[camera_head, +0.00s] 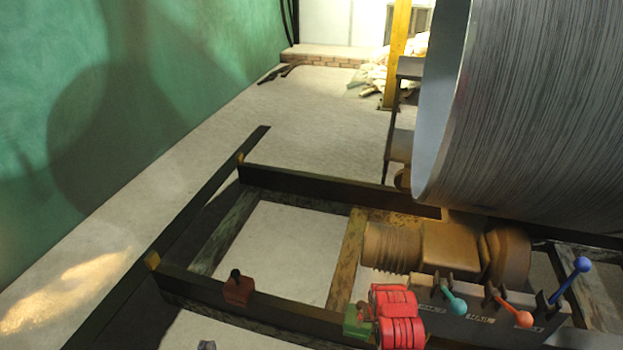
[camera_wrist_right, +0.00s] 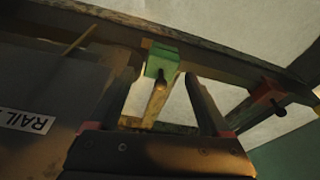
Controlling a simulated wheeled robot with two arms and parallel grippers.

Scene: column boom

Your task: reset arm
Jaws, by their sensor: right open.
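My right gripper (camera_head: 376,313) shows in the head view as two red ribbed fingers at the bottom centre, close beside the green box (camera_head: 356,322) with a black knob on the frame. In the right wrist view my right gripper (camera_wrist_right: 160,76) has its two fingers spread apart with nothing held. The green box (camera_wrist_right: 162,58) appears between and beyond the fingertips; I cannot tell whether they touch it. My left gripper (camera_head: 207,345) shows only as a small grey piece at the bottom edge of the head view; its jaws are hidden.
A red box (camera_head: 237,290) with a black knob sits on the dark frame (camera_head: 310,185). Teal (camera_head: 455,301), orange (camera_head: 518,315) and blue (camera_head: 569,281) levers stand on a panel at right. A big cable drum (camera_head: 540,110) fills the upper right.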

